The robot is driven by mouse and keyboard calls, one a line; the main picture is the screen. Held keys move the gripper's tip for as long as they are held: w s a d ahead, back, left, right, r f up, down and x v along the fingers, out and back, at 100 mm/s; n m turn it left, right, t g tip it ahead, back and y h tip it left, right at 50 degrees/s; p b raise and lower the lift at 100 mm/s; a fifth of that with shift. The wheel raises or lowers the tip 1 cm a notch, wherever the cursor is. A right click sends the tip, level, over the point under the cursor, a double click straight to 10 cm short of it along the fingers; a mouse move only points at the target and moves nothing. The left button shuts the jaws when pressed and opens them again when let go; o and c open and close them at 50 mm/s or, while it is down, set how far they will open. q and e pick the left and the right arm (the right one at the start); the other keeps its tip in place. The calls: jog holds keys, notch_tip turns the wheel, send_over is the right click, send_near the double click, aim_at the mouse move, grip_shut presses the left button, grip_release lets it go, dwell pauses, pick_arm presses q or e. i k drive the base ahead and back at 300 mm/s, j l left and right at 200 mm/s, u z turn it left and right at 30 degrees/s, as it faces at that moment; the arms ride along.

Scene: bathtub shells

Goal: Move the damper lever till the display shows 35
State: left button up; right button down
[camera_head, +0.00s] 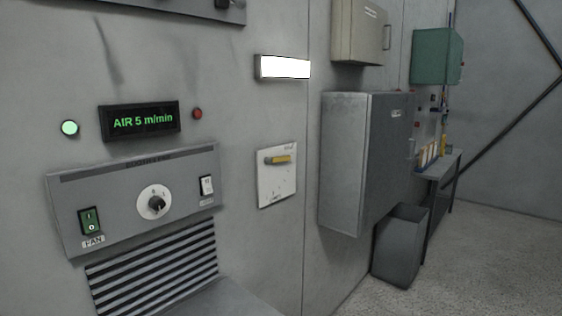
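The display (139,121) on the grey wall reads "AIR 5 m/min" in green letters. A white plate (277,184) to its right carries a short yellow lever (279,159), which lies about level near the top of the plate. This looks like the damper lever. Small marks on the plate are too small to read. Neither of my grippers is in view, and nothing touches the lever.
Below the display, a control panel (132,197) holds a green FAN switch (90,221), a round knob (155,203) and a white switch (207,186). A large grey cabinet (366,160) juts out right of the lever plate. A grey bin (400,246) stands below it. Open floor lies right.

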aim_at(287, 157)
jog(key=i+l+u, duration=0.2)
jog(key=i+l, duration=0.2)
jog(key=i+l+u, duration=0.2)
jog(key=i+l, duration=0.15)
jog(key=i+l+u, duration=0.25)
jog(key=l, duration=0.35)
jog(key=i, duration=0.1)
